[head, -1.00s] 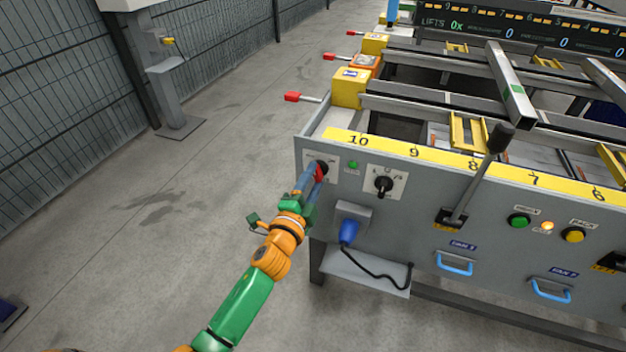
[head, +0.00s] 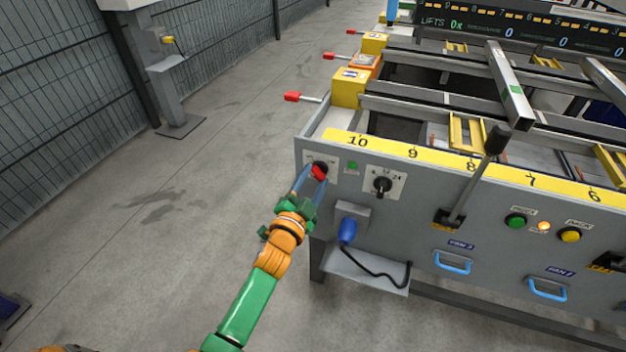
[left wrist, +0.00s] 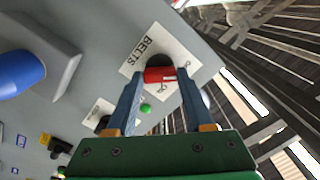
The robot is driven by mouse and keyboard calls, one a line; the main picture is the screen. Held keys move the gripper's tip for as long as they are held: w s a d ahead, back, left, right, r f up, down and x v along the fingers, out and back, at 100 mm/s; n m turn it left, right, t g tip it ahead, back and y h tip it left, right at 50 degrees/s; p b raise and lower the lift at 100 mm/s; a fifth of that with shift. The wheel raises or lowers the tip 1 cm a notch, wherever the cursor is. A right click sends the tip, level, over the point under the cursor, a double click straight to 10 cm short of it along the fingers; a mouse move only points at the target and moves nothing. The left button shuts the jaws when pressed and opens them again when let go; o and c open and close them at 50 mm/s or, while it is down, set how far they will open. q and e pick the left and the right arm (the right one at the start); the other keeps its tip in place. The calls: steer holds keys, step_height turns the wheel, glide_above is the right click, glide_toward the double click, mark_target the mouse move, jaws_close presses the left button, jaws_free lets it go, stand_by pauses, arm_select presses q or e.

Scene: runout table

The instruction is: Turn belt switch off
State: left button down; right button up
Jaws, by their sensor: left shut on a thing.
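The belt switch (head: 319,170) is a red handle on a black round base, on a white plate at the left end of the grey front panel. In the left wrist view its red handle (left wrist: 160,75) lies crosswise between my fingertips, and the plate (left wrist: 143,52) reads BELTS. My left gripper (head: 314,175) has blue fingers, one on each side of the handle, and is shut on it. The handle's exact pointing against the plate marks is hard to read. My right gripper is not in view.
A green lamp (head: 352,166) and a black rotary knob (head: 382,185) sit right of the switch. A blue plug (head: 347,231) with a black cable is below. A tall black-knobbed lever (head: 474,176) stands farther right.

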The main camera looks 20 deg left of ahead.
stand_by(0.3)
arm_select(q)
steer(key=shift+c, duration=1.4)
jaws_free()
steer(key=s+p, duration=0.1)
steer(key=s, duration=0.6)
steer(key=shift+a, duration=0.15)
